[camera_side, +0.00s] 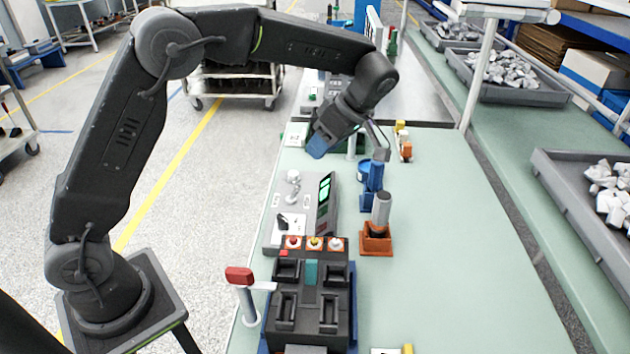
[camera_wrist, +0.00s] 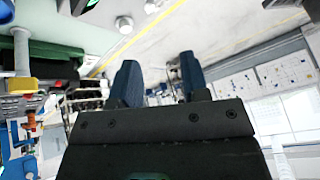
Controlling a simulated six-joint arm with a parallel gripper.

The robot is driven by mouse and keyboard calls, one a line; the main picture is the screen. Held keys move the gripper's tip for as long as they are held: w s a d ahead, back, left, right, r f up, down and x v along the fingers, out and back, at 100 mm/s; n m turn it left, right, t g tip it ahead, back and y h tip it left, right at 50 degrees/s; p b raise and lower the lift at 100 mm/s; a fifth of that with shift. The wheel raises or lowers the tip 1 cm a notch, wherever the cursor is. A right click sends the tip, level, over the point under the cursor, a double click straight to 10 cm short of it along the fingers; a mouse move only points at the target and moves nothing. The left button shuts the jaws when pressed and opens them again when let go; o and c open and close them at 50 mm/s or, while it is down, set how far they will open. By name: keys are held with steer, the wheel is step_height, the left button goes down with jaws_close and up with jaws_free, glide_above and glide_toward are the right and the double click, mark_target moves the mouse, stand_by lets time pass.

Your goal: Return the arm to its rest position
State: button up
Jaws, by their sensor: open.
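My gripper (camera_side: 320,143) hangs above the far left part of the green bench (camera_side: 455,240), behind the grey tester with the green-lit screen (camera_side: 325,189). Its blue fingers point down and to the left in the side view. In the wrist view my gripper (camera_wrist: 158,75) shows two blue fingers apart, with nothing held between them. My arm is raised and bent, reaching from its stand at the left over the bench edge. The exact gap between fingertips and bench is hard to judge.
A black breaker fixture (camera_side: 312,300) with red, yellow and white buttons stands at the front. A red-topped lever (camera_side: 240,276) is at its left. A blue stand (camera_side: 371,188) and an orange holder with a grey cylinder (camera_side: 376,240) stand right of the tester. The bench's right side is clear.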

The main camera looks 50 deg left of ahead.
steer(key=s+r+m+t+h, duration=0.35)
steer(key=s+r+m, duration=0.45)
steer(key=s+m, duration=0.3)
steer(key=s+f+m+t+h, duration=0.1)
steer(key=s+f+m+t, duration=0.1)
steer(key=s+m+t, duration=0.3)
steer(key=s+d+m, duration=0.1)
steer(key=s+m, duration=0.3)
steer(key=s, duration=0.4)
steer(key=shift+m+h, duration=0.3)
steer(key=shift+h, duration=0.05)
